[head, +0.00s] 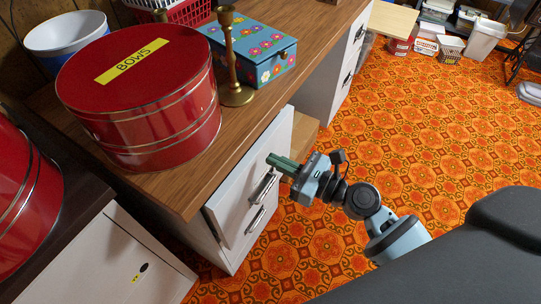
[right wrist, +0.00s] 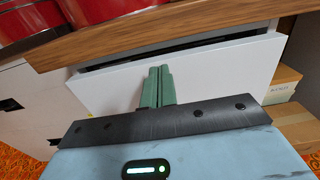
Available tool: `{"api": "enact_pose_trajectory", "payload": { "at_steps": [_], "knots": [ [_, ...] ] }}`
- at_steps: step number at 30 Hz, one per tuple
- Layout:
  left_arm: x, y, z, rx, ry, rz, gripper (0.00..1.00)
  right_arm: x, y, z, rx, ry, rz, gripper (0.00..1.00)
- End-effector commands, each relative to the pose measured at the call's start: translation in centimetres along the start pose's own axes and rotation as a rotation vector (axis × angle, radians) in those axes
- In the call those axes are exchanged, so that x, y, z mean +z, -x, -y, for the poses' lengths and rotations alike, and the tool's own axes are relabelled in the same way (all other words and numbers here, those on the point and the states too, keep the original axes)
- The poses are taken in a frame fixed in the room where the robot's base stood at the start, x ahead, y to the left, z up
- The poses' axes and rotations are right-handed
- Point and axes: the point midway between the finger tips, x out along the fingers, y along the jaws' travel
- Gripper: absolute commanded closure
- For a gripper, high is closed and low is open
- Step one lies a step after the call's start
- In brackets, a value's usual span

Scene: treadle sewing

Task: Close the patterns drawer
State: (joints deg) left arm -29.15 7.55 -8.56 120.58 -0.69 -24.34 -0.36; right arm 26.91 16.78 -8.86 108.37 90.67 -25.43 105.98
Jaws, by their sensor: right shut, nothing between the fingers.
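A white drawer (head: 243,188) with a metal handle sits under the wooden desk top and stands slightly out from the cabinet. I see no readable label on it, so I cannot confirm that it is the patterns drawer. In the right wrist view, a dark gap shows above the white drawer front (right wrist: 220,70). My right gripper (head: 272,160) is shut and empty, with its green fingers pointing at the upper part of the drawer front. In the right wrist view the fingertips (right wrist: 160,69) overlap the front; whether they touch it is unclear. My left gripper is out of view.
A second handle (head: 256,219) shows below on the same cabinet. On the desk top (head: 190,188) stand a red BOWS tin (head: 145,120), a brass candlestick (head: 233,70) and a flowered blue box (head: 262,50). Boxes (right wrist: 284,86) lie right of the drawer. The orange patterned floor (head: 420,120) is largely clear.

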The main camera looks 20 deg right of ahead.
Motion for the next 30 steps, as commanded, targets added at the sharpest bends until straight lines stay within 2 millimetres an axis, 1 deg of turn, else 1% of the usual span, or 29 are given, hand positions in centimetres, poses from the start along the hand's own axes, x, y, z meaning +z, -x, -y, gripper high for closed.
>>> {"api": "enact_pose_trajectory", "payload": {
  "at_steps": [1, 3, 6, 10, 20, 23, 27, 30],
  "knots": [
    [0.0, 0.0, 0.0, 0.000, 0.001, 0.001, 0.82, 0.1, -0.7, 0.1, -0.001, 0.001, 0.001, 1.00],
    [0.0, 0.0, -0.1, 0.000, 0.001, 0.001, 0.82, 0.0, -1.4, 0.1, -0.001, 0.000, 0.001, 1.00],
    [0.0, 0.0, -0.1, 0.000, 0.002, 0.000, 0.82, 0.0, -2.0, 0.0, -0.001, 0.000, 0.000, 1.00],
    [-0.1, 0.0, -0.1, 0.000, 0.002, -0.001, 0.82, 0.0, -2.3, 0.0, -0.001, 0.001, 0.000, 1.00],
    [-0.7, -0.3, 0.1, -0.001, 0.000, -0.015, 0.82, 0.0, -2.4, 0.0, -0.001, 0.000, 0.000, 1.00],
    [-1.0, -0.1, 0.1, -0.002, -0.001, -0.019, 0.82, 0.1, -3.1, 0.1, -0.002, 0.000, 0.001, 1.00],
    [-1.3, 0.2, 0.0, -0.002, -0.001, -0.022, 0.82, 0.1, -4.6, 0.0, -0.001, -0.001, 0.002, 1.00],
    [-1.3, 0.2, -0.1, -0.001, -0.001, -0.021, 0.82, 0.0, -4.9, 0.0, -0.001, 0.001, 0.000, 1.00]
  ]
}}
